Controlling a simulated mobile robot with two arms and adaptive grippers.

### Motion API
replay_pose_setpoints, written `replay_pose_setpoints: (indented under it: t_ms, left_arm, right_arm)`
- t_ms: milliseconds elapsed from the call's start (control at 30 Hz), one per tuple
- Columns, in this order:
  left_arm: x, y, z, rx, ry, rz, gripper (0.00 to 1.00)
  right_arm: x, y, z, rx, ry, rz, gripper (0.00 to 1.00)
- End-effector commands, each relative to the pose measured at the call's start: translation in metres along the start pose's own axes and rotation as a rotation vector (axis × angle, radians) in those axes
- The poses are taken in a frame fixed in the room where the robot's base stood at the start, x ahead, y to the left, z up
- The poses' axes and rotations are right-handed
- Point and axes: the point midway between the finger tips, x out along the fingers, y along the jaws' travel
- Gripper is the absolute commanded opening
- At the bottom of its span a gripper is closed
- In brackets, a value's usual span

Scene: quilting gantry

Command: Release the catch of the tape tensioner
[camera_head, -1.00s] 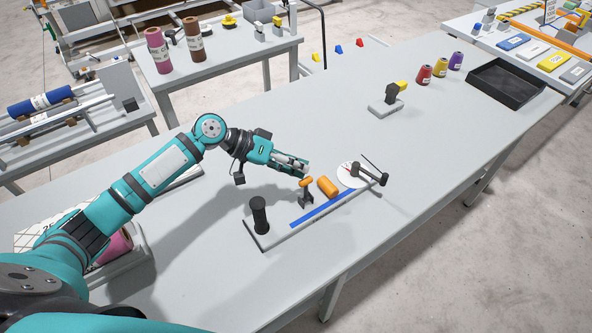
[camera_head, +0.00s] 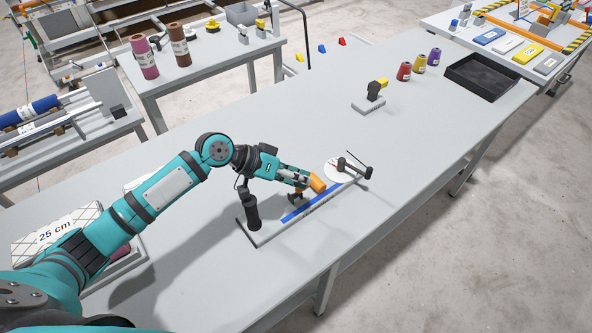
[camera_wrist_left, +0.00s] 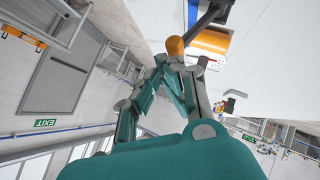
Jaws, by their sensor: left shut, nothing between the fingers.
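The tape tensioner is a narrow grey base (camera_head: 262,236) on the table, with a blue tape (camera_head: 312,204) along it, a black post (camera_head: 252,212) at its near left end and a white dial (camera_head: 334,170) at its far end. An orange cylinder (camera_head: 317,183) sits at its middle. My left gripper (camera_head: 305,180) is shut and empty, over the small black bracket (camera_head: 295,198) and close to the cylinder. In the left wrist view, the rounded orange catch knob (camera_wrist_left: 175,46) is right at the fingertips (camera_wrist_left: 182,62); contact cannot be told. My right gripper is out of view.
A black stand with a yellow top (camera_head: 375,92), several thread cones (camera_head: 404,71) and a black tray (camera_head: 482,76) stand farther back on the table. A patterned box marked 25 cm (camera_head: 55,238) lies at the left. The table's front right is clear.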

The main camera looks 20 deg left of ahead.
Motion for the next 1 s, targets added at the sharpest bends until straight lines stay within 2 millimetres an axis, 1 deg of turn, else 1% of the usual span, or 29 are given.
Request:
replay_pose_setpoints:
  t_ms: [200, 700, 867, 1000]
  left_arm:
    - [0.003, 0.003, 0.003, 0.000, 0.000, 0.000, 0.00]
    - [0.004, 0.004, 0.003, 0.000, 0.001, 0.000, 0.00]
    - [0.003, 0.000, 0.003, 0.000, 0.001, 0.000, 0.00]
    - [0.003, -0.007, 0.002, 0.000, 0.001, -0.001, 0.00]
  right_arm:
    - [-0.002, 0.000, 0.000, 0.000, 0.000, 0.000, 0.00]
    - [-0.002, 0.000, 0.002, 0.000, -0.003, 0.000, 0.00]
    - [0.001, 0.000, 0.003, 0.000, -0.004, 0.000, 0.00]
    - [0.006, 0.000, 0.004, 0.000, -0.004, 0.000, 0.00]
